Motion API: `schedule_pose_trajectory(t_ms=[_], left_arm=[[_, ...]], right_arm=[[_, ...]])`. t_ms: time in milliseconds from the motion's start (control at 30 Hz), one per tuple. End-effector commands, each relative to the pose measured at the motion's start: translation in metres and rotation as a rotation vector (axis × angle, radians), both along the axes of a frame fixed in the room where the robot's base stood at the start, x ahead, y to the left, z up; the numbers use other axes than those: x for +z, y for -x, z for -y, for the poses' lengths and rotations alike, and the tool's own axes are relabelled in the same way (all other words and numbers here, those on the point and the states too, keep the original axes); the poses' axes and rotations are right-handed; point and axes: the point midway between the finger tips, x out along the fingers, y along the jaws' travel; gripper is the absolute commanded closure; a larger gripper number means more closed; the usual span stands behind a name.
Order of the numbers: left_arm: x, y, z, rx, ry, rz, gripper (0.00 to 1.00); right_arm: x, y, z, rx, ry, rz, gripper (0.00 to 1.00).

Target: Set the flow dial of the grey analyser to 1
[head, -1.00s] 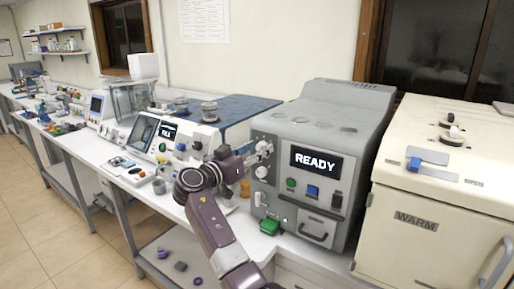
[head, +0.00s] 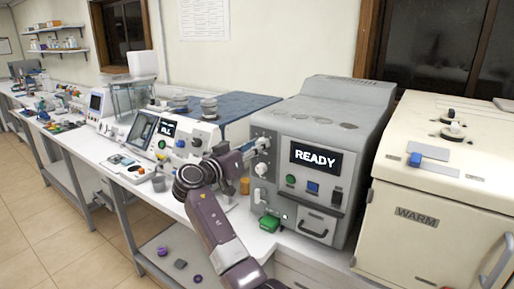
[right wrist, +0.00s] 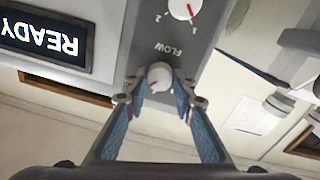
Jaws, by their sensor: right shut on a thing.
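The grey analyser (head: 335,120) stands on the bench, its screen reading READY. My right gripper (head: 258,146) is at the upper left of its front panel. In the right wrist view, which is upside down, my right gripper (right wrist: 158,88) is shut on a white knob (right wrist: 160,74) with a red mark. The FLOW label (right wrist: 168,48) lies between this knob and a second dial (right wrist: 184,8), marked 1 and 2, whose red mark points near 1. Any numbers around the held knob are hidden or unreadable. My left gripper is out of view.
Another dial (head: 260,170) sits below my right gripper. A green block (head: 269,222) is at the analyser's foot. A cream WARM cabinet (head: 440,190) stands close on the right. A white instrument (head: 185,138) and an orange jar (head: 245,186) are to the left.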

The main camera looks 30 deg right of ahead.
Motion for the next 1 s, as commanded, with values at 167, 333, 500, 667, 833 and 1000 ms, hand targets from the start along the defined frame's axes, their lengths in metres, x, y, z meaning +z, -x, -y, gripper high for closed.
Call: schedule_pose_trajectory(t_ms=[167,333,500,667,833,1000], left_arm=[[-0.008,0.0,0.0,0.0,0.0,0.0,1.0],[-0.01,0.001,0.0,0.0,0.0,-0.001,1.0],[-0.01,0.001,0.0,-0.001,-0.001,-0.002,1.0],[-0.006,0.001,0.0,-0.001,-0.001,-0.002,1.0],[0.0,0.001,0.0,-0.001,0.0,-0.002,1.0],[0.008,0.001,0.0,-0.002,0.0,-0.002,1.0]], right_arm=[[-0.002,-0.001,0.0,0.001,0.056,-0.133,1.0],[-0.001,-0.001,-0.001,0.001,0.118,-0.283,1.0],[-0.001,-0.001,-0.001,0.001,0.18,-0.432,1.0],[-0.001,-0.001,-0.001,0.001,0.237,-0.572,1.0],[-0.001,-0.001,-0.001,0.001,0.3,-0.722,1.0],[-0.001,-0.001,-0.001,0.001,0.362,-0.873,1.0]])
